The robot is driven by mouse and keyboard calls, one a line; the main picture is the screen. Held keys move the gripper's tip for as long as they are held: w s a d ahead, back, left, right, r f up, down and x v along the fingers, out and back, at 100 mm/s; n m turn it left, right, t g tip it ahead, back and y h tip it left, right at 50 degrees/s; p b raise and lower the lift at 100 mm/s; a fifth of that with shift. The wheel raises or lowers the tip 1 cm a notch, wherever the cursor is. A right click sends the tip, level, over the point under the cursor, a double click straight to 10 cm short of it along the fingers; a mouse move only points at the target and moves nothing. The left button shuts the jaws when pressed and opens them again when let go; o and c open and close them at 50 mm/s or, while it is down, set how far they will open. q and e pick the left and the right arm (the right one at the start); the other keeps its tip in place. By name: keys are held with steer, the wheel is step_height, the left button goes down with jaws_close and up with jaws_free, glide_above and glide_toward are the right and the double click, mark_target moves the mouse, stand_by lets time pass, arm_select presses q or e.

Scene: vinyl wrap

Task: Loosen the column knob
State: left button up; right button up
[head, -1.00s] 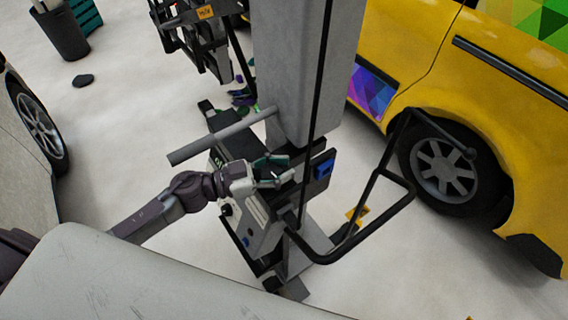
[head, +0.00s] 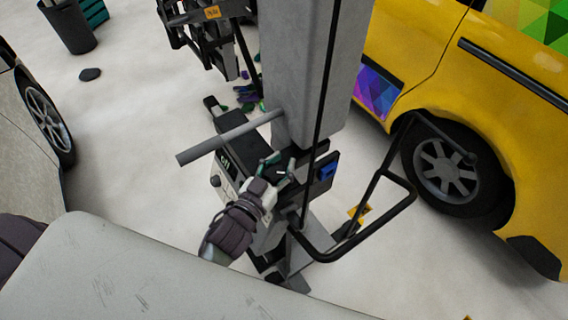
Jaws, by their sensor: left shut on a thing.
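The grey column (head: 303,70) stands upright in the middle of the head view, on a dark machine body with a small display and buttons. My left gripper (head: 277,168) is at the base of the column, over the dark top of the machine. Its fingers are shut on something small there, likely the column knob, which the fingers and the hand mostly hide. A blue part (head: 327,171) sits on the column's right side, just right of the gripper. My right gripper is not in the view.
A black tube handle (head: 362,236) loops out to the right of the column. A grey bar (head: 230,137) sticks out to the left above the machine. A yellow van (head: 440,70) stands at right and a pale car (head: 28,140) at left. Open floor lies between.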

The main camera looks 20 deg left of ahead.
arm_select(q)
steer(key=shift+s+a+f+n+y, duration=0.15)
steer(key=shift+f+n+y, duration=0.2)
steer(key=shift+y, duration=0.45)
steer(key=shift+r, duration=0.1)
steer(key=o, duration=1)
steer(key=shift+s+r, duration=0.15)
steer(key=shift+r, duration=0.1)
steer(key=s+a, duration=0.1)
steer(key=s, duration=1.1)
steer(key=shift+a, duration=0.35)
